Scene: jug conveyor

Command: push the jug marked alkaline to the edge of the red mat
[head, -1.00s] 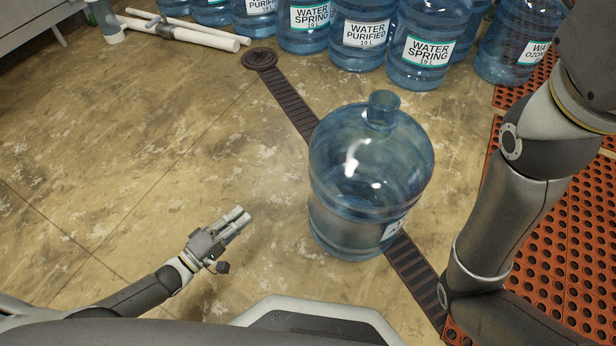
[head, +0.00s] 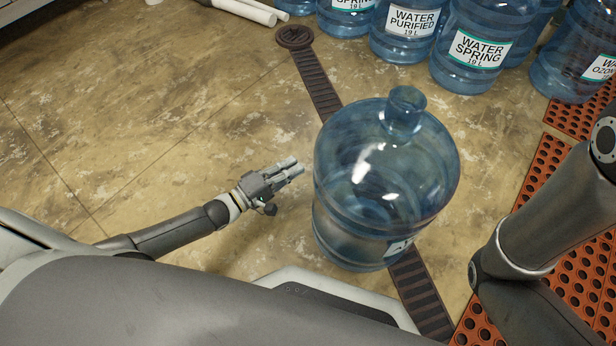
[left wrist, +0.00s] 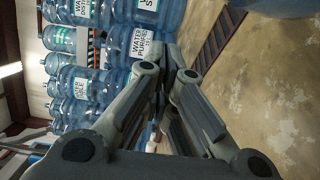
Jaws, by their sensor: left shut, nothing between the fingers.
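A large translucent blue jug (head: 385,170) stands upright on the floor over the dark drain strip, left of the red mat (head: 535,172). Only the edge of its label (head: 399,247) shows, starting with what looks like an "A"; the rest is turned away. My left gripper (head: 298,167) is shut and empty, just left of the jug's side with a small gap in the picture.
A row of blue water jugs, including one marked spring (head: 478,48) and one marked purified (head: 410,22), stands at the back. White pipes (head: 245,10) lie at the top left. The drain strip (head: 318,85) crosses the floor. The floor at left is clear.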

